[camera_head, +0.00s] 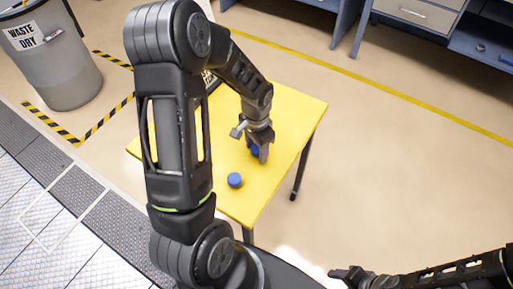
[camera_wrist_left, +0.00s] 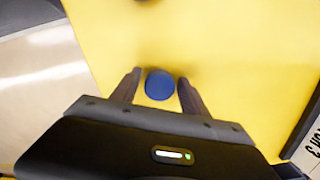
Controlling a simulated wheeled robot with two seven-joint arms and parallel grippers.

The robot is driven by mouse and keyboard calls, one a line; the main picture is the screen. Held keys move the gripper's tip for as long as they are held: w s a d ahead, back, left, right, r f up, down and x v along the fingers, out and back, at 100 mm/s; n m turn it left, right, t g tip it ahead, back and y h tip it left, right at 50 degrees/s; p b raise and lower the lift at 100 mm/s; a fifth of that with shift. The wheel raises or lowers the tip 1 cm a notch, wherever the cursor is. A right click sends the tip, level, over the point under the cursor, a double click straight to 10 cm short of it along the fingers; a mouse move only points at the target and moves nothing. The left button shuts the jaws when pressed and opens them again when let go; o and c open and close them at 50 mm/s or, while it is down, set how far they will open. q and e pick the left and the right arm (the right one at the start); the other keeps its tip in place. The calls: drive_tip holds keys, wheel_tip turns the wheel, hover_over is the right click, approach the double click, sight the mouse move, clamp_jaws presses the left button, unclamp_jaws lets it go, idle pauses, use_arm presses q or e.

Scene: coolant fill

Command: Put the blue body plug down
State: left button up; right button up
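A blue plug (camera_head: 255,150) is at my left gripper (camera_head: 261,153), over or on the yellow table (camera_head: 290,115). In the left wrist view the blue plug (camera_wrist_left: 160,84) shows as a round disc between the two fingers of my left gripper (camera_wrist_left: 158,82). A thin strip of yellow shows on each side of it, so the fingers look open around it. I cannot tell whether it rests on the table. A second blue plug (camera_head: 235,180) stands on the table nearer the front. My right gripper (camera_head: 345,274) is low at the bottom right, away from the table; its fingers are unclear.
A grey waste bin (camera_head: 55,55) stands at the upper left. Blue-framed cabinets (camera_head: 425,15) are at the back right. A sign (camera_head: 210,80) at the table's back left is partly hidden by my arm. The table's right part is clear.

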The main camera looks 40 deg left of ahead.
sight(257, 149)
use_arm(q)
drive_tip(key=shift+o, duration=0.4)
drive_tip(key=shift+r, duration=0.6)
wheel_tip(257, 149, up, 11)
drive_tip(key=b, duration=0.1)
idle(0.3)
